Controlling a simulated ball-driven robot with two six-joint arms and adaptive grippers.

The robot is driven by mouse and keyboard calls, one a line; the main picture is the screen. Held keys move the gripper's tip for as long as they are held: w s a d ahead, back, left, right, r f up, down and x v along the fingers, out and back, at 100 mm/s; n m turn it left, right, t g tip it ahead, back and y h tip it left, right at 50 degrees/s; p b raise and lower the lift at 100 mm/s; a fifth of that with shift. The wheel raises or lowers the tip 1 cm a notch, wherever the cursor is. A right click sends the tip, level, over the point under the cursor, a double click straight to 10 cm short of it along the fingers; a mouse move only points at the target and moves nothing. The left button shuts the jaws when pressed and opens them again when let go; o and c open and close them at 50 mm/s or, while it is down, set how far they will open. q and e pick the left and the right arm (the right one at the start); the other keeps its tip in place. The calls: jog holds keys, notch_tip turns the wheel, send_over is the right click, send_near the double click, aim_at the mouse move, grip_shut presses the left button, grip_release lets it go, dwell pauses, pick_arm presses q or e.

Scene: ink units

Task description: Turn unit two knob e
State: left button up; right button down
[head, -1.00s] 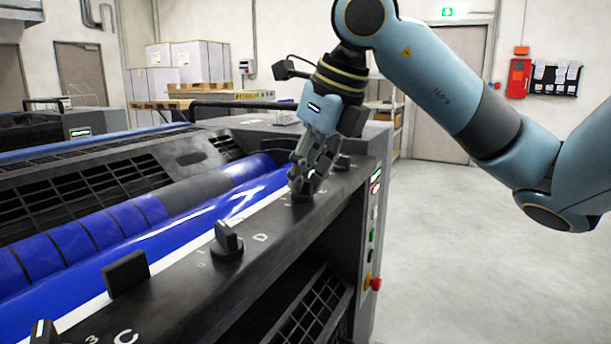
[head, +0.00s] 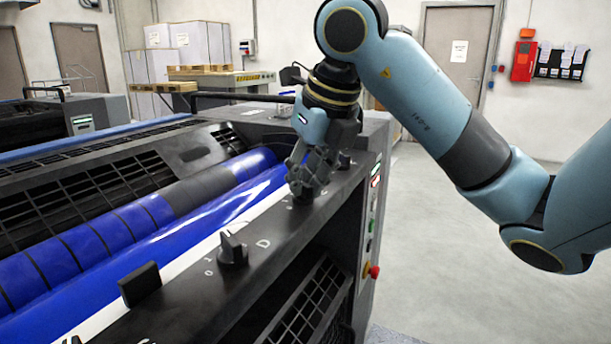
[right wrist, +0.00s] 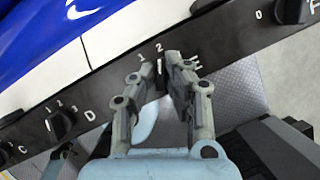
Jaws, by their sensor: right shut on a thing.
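Knob E (right wrist: 161,70) is a small dark knob on the black rail of the ink unit (head: 270,222). In the right wrist view it sits between my right gripper's two fingers, with a white mark on it and the digits 1 and 2 and the letter E printed around it. My right gripper (right wrist: 162,68) is shut on it. In the head view the right gripper (head: 304,192) points down onto the rail and hides most of that knob. My left gripper is not in view.
Another knob (head: 344,160) stands just past my gripper. Blue rollers (head: 120,235) run alongside. A red button (head: 374,272) is on the end panel. Floor at right is clear.

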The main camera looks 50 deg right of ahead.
jog(key=c, duration=1.5)
grip_release()
jog(key=shift+f, duration=0.2)
jog(key=shift+o, duration=0.6)
jog(key=shift+r, duration=0.1)
